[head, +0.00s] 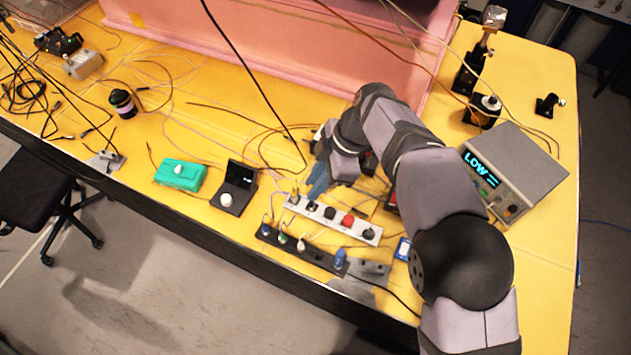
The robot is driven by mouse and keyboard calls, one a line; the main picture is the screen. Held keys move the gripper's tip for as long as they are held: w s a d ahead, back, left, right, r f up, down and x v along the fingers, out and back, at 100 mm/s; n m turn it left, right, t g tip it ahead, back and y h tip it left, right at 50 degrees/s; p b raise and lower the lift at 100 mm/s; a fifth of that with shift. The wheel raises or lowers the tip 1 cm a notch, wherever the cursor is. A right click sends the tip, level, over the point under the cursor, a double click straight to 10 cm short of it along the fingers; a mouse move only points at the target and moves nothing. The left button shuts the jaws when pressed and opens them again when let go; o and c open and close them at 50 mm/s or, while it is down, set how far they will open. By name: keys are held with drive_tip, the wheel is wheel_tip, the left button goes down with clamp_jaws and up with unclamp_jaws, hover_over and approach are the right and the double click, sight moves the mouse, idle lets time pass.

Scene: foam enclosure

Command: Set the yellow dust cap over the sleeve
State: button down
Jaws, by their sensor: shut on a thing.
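My gripper (316,184), with blue fingers, points down over the back edge of the pale strip (333,220), near its left end. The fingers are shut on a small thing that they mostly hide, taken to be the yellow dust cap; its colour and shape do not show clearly. A small yellowish upright piece (295,190) stands at the strip's left end, just left of the fingers. I cannot tell whether it is the sleeve. The strip also carries several dark knobs and a red one (348,221).
A dark strip (300,247) with small fittings lies in front. A green box (180,174) and a black hinged device (233,187) stand to the left. A grey instrument (513,172) reading "LOW" is at right. Pink foam (270,45) walls the back. Loose cables cross the yellow table.

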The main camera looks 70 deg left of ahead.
drive_tip(key=b, duration=0.3)
hover_over(309, 207)
drive_tip(key=w, duration=0.2)
drive_tip(key=shift+s+f, duration=0.15)
drive_tip(key=shift+f, duration=2.15)
drive_tip(key=shift+f+b, duration=1)
drive_tip(key=shift+f, duration=0.15)
drive_tip(key=c, duration=1.5)
unclamp_jaws()
drive_tip(key=shift+b+v, duration=1.2)
drive_tip(key=shift+v, duration=2.45)
